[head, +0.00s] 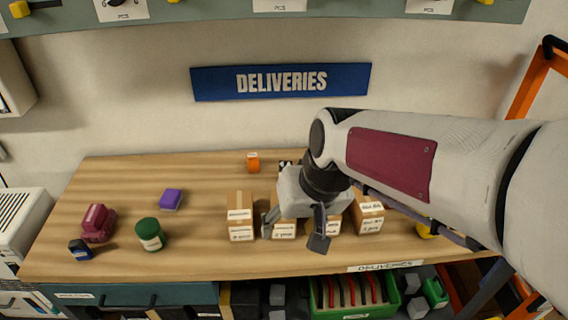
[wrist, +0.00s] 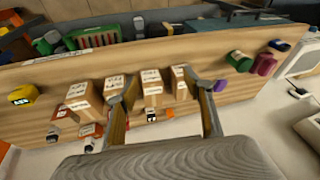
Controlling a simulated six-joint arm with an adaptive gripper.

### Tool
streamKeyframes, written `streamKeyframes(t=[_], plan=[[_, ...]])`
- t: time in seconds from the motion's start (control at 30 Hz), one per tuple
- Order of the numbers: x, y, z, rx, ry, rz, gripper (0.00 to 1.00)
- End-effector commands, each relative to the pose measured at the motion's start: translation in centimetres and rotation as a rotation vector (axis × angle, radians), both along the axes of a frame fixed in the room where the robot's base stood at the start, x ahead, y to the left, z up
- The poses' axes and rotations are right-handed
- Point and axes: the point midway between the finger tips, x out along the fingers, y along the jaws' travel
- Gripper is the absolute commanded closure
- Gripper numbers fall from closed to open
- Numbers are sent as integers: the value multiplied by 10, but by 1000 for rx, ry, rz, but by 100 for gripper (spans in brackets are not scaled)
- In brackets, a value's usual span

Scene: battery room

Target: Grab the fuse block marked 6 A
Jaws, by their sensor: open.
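I cannot read a 6 A mark on any block. An orange block (head: 253,162) with a small white label stands at the back of the wooden bench, behind the cardboard boxes. In the wrist view, an orange block with a white label (wrist: 90,130) and other small labelled pieces lie beyond the boxes; their marks are too small to read. My gripper (head: 293,231) is open and empty above the row of boxes. In the wrist view its fingers (wrist: 160,92) are spread wide, with boxes showing between them. My arm and gripper hide part of the bench behind the boxes.
Several cardboard boxes (head: 240,216) stand in a row under my gripper. A green tin (head: 149,234), a purple block (head: 171,199), a maroon object (head: 98,223) and a dark blue object (head: 80,250) are at the left. A yellow device (wrist: 22,95) lies at the other end. The bench's back left is clear.

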Motion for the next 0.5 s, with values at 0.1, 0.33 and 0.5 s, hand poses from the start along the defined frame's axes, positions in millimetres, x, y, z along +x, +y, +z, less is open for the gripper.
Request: streamKeyframes(t=[0.1, 0.33, 0.5], plan=[[29, 23, -1, 40, -20, 1, 49], [87, 69, -2, 121, -84, -10, 49], [131, 103, -2, 181, -143, -28, 49]])
